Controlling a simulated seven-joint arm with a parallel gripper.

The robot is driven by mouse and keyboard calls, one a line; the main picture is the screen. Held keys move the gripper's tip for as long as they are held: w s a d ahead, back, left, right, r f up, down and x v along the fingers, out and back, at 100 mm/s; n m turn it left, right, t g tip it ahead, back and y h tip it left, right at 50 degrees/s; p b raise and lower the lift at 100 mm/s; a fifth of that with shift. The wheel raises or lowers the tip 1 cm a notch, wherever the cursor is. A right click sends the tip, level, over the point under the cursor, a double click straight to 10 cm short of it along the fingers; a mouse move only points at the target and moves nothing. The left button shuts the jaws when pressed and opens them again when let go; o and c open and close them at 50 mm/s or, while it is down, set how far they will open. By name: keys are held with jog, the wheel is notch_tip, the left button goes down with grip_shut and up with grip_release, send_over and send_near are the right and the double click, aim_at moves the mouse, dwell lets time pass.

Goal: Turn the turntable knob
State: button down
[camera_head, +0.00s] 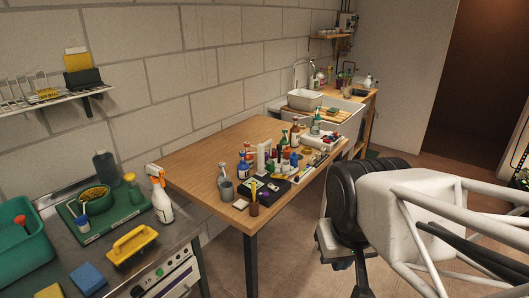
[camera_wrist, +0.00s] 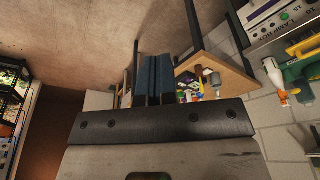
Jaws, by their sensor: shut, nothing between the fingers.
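I cannot make out a turntable or its knob for certain in either view. A light-coloured box with a control panel (camera_head: 168,279) stands at the front left, below the metal bench top; small controls on it are too small to tell apart. The panel also shows upside down at the upper right of the wrist view (camera_wrist: 283,16). My gripper (camera_wrist: 154,68) shows in the wrist view, its two blue-grey fingers together with nothing between them. It is in the air, apart from the panel and the tables. I cannot pick out its fingers in the head view.
A wooden table (camera_head: 190,158) holds bottles, cups and small items. On the metal bench (camera_head: 172,235) are a green tray (camera_head: 128,218), a spray bottle (camera_head: 162,200), a yellow handled tool (camera_head: 131,245), sponges and a teal bin (camera_head: 22,250). A sink (camera_head: 350,112) is at the back.

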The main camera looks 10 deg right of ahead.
jog(key=c, duration=1.8)
grip_release()
jog(key=shift+o, duration=1.2)
jog(key=o, duration=0.5)
jog(key=shift+w+r, duration=0.25)
jog(key=shift+w, duration=0.1)
jog(key=shift+c, duration=0.2)
jog(key=shift+o, duration=1.3)
jog(key=w+r, duration=0.3)
jog(key=w, duration=0.6)
jog(key=w+r+m, duration=0.1)
jog(key=w+r, duration=0.3)
jog(key=w, duration=0.5)
jog(key=shift+w+d+r+g, duration=0.25)
jog(key=shift+w+g, duration=0.05)
jog(key=m+g, duration=0.2)
jog(key=m, duration=0.3)
send_over(279, 145)
jog(key=f, duration=1.6)
jog(key=shift+s+f, duration=0.35)
jog(key=shift+w+d+f, duration=0.1)
jog(key=shift+w+f, duration=0.45)
jog(key=shift+f, duration=0.1)
